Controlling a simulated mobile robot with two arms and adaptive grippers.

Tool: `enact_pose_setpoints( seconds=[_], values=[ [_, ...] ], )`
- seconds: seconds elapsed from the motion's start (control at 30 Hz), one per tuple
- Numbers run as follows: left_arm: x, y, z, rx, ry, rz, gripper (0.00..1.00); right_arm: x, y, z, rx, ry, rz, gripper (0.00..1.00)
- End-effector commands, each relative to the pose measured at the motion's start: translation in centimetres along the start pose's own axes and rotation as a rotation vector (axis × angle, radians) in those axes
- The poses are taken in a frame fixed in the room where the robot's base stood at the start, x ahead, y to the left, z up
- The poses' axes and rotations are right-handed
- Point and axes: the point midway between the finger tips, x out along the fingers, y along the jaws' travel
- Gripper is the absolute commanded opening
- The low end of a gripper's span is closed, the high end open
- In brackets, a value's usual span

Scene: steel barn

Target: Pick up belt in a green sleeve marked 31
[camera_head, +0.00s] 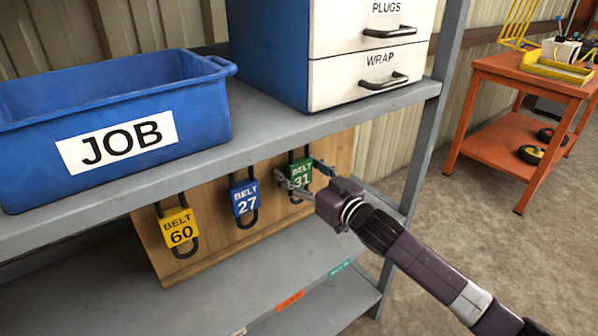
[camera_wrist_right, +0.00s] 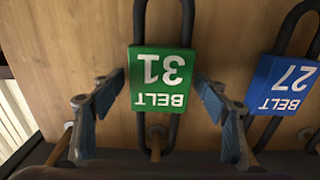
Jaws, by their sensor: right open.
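The belt in a green sleeve marked 31 (camera_head: 301,174) hangs on a wooden board below the upper shelf, rightmost of three belts. In the right wrist view the green sleeve (camera_wrist_right: 161,78) appears upside down, with its black loop against the board. My right gripper (camera_head: 306,176) is at this belt, its fingers on either side of the sleeve. In the right wrist view my right gripper (camera_wrist_right: 160,112) is open, with a gap between each finger and the green sleeve. The belt still hangs on its peg. My left gripper is not in view.
A blue-sleeved belt 27 (camera_head: 244,198) hangs close beside the green one, and a yellow-sleeved belt 60 (camera_head: 180,228) further left. The grey upper shelf (camera_head: 262,145) overhangs them, carrying a blue JOB bin (camera_head: 190,105) and a drawer unit (camera_head: 335,75). An orange cart (camera_head: 510,135) stands at right.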

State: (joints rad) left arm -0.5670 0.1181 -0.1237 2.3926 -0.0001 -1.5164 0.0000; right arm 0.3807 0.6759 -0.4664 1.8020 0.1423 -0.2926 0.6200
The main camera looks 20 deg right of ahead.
Motion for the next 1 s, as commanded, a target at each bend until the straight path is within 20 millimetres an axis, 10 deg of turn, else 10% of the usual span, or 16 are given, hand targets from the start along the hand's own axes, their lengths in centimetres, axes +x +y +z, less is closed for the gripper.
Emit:
enact_pose_setpoints(
  seconds=[0.17,0.6,1.0],
  values=[
    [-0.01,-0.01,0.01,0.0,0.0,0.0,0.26,-0.02,0.0,0.02,0.0,-0.001,0.0,0.67],
    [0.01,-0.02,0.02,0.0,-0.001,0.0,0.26,-0.05,0.01,-0.05,0.0,0.001,0.0,0.2],
    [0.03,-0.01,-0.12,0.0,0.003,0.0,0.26,-0.04,0.01,-0.72,-0.001,0.002,0.0,0.2]
  ],
)
